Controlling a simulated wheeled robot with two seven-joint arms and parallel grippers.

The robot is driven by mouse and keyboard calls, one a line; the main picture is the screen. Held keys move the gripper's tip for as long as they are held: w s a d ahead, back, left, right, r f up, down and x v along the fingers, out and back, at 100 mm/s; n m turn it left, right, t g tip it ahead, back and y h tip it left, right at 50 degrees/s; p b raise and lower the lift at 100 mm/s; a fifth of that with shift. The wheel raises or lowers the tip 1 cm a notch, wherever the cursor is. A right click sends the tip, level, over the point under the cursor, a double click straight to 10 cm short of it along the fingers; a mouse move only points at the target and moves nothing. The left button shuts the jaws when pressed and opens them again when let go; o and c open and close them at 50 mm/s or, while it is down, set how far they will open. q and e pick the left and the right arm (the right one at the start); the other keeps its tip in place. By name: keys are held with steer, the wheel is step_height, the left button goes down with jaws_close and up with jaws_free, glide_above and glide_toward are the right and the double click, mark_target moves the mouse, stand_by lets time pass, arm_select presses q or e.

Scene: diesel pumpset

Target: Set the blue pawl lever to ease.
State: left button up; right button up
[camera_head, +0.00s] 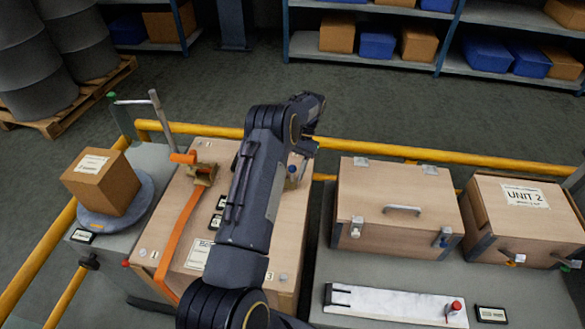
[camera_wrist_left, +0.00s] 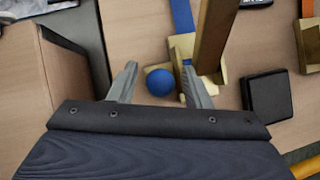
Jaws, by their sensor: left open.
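The blue pawl lever shows as a round blue knob (camera_wrist_left: 160,83) in the left wrist view, beside a brass-coloured bracket (camera_wrist_left: 185,50). In the head view the knob (camera_head: 292,168) is small, near the right edge of the wooden crate top. My left gripper (camera_wrist_left: 160,70) is open, with one grey finger on each side of the knob in the picture. I cannot tell whether either finger touches it. In the head view my left arm crosses the crate and hides much of the bracket and the gripper. My right gripper is not in view.
In the head view an orange strap (camera_head: 178,235) with a brass ratchet (camera_head: 203,173) lies left of my arm. In the wrist view a wooden bar (camera_wrist_left: 215,35) rises by the knob, and a black block (camera_wrist_left: 267,96) sits to the right. A latched wooden box (camera_head: 395,205) stands right.

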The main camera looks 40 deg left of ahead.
arm_select(q)
steer(key=shift+w+r, duration=0.1)
steer(key=p+v, duration=0.6)
steer(key=v, duration=0.1)
steer(key=shift+r, duration=0.1)
steer(key=shift+r, duration=0.15)
stand_by(0.5)
